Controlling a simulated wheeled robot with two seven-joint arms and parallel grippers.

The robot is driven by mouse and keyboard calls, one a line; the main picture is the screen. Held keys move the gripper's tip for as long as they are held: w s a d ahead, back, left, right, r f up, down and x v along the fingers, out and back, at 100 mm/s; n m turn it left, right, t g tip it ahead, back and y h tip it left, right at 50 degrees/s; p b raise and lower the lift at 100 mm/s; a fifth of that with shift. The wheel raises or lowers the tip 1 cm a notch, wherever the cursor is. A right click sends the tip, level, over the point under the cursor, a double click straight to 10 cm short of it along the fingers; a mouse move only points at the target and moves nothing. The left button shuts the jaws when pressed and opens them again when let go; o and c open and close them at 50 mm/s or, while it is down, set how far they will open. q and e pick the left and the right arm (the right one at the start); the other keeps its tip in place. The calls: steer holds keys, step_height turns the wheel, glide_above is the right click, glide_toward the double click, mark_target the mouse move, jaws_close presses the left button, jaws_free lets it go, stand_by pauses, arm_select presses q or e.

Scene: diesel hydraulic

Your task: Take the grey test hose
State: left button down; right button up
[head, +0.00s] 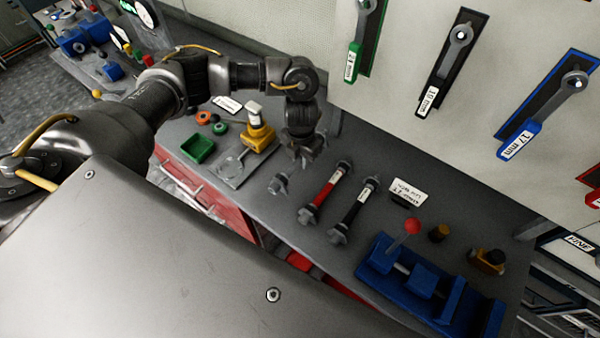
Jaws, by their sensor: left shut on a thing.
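My left gripper (304,156) reaches down from above to the workbench, at the left end of a row of hoses. It is shut on the grey test hose (280,184). Only the hose's lower end with its metal fitting shows clearly; the gripper hides the rest. I cannot tell whether the hose still touches the bench. A red hose (326,191) and a black hose (354,209) lie just to its right, apart from it. My right gripper is not in view.
A blue vise-like fixture (420,284) with a red knob stands on the right of the bench. A small sign (407,191) stands behind the hoses. A yellow device (258,137) and green tray (198,148) are to the left. Wrenches hang on the wall panel (400,100).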

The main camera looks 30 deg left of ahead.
arm_select(q)
steer(key=shift+r, duration=1.15)
steer(key=shift+d, duration=0.15)
